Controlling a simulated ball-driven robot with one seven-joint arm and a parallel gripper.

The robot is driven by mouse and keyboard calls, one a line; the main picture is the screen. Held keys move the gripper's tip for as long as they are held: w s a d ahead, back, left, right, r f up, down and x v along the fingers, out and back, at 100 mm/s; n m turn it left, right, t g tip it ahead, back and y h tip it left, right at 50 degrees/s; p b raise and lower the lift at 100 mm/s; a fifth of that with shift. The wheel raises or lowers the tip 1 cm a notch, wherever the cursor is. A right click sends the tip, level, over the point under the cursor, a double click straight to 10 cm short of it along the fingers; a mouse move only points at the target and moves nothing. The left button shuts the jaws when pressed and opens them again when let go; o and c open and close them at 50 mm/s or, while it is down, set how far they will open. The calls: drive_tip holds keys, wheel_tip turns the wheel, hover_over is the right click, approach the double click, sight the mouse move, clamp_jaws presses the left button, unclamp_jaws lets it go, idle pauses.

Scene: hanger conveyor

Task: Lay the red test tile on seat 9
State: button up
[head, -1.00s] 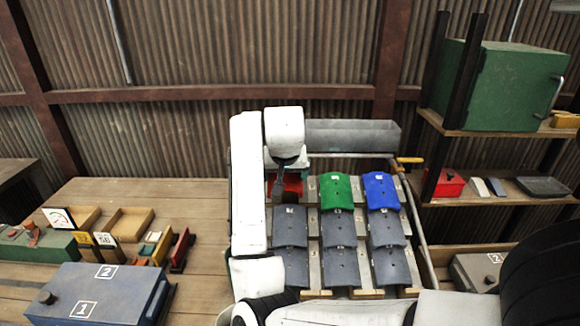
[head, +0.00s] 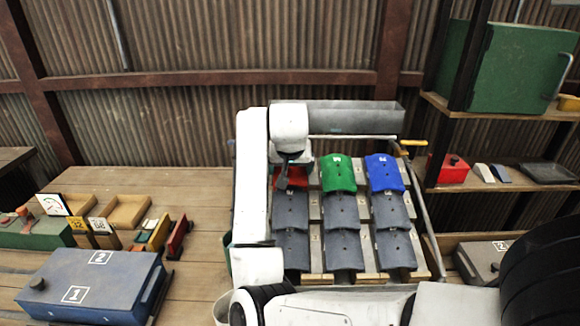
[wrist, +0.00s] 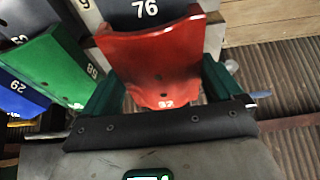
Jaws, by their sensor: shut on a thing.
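My gripper (wrist: 163,73) has its green fingers on the two sides of the red test tile (wrist: 150,58) and is shut on it. The tile's pale number, perhaps 92, faces the gripper. Its far edge lies over or just above the dark tile marked 76 (wrist: 150,12); contact is unclear. In the head view the red tile (head: 293,178) shows partly behind my wrist, at the top of the left column of the tile rack (head: 314,265). A pale strip with a 9 (wrist: 83,4) shows beside the 76 tile. The seat under the red tile is hidden.
The green tile (head: 338,173) and blue tile (head: 384,172) top the other columns, above several grey tiles. A grey trough (head: 350,114) stands behind the rack. A blue case (head: 95,285) and small boxes are at left. Shelves (head: 500,110) stand at right.

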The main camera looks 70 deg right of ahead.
drive_tip(key=shift+f, duration=0.45)
drive_tip(key=o, duration=0.8)
drive_tip(key=shift+o, duration=0.2)
drive_tip(key=shift+a, duration=0.1)
drive_tip(key=v, duration=1.1)
drive_tip(key=shift+b, duration=0.4)
drive_tip(key=shift+f, duration=0.1)
